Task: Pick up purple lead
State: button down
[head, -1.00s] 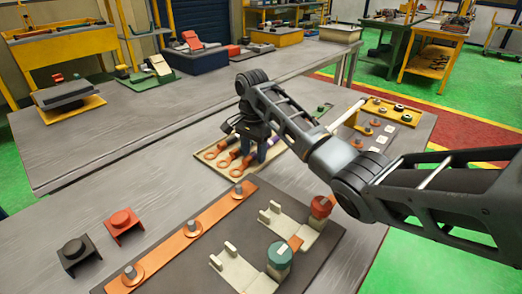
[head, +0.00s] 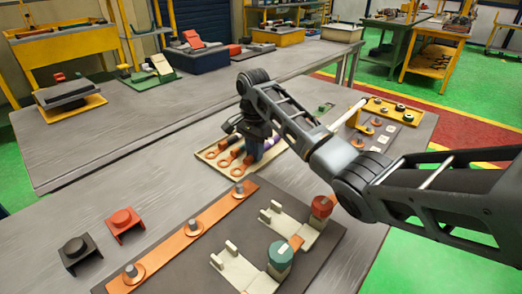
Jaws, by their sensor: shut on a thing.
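A shallow tan tray (head: 207,159) on the near table holds several leads with copper ring ends (head: 224,161) and dark sleeves. My gripper (head: 256,152) points down over the right part of this tray, at the lead farthest right. It is shut on the purple lead (head: 270,143), whose purple part shows just right of the fingers. The fingers and wrist hide much of this lead. It appears still at tray level; I cannot tell whether it touches the tray.
In front is a dark plate (head: 185,268) with an orange copper bar (head: 190,232), posts and two cream holders with a green (head: 280,255) and a red (head: 321,207) knob. Red (head: 122,222) and black (head: 75,251) blocks stand at left. A yellow rack (head: 385,108) stands behind my arm.

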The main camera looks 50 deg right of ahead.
jog(key=shift+r, duration=0.1)
jog(key=shift+r, duration=0.6)
notch_tip(320, 180, up, 3)
jog(key=shift+w+f, duration=0.1)
jog(key=s+d+r+p, duration=0.5)
jog(key=s+d+r, duration=0.1)
jog(key=d, duration=0.3)
jog(key=shift+s+d+r, duration=0.25)
jog(key=shift+s+r, duration=0.15)
jog(key=shift+s, duration=0.1)
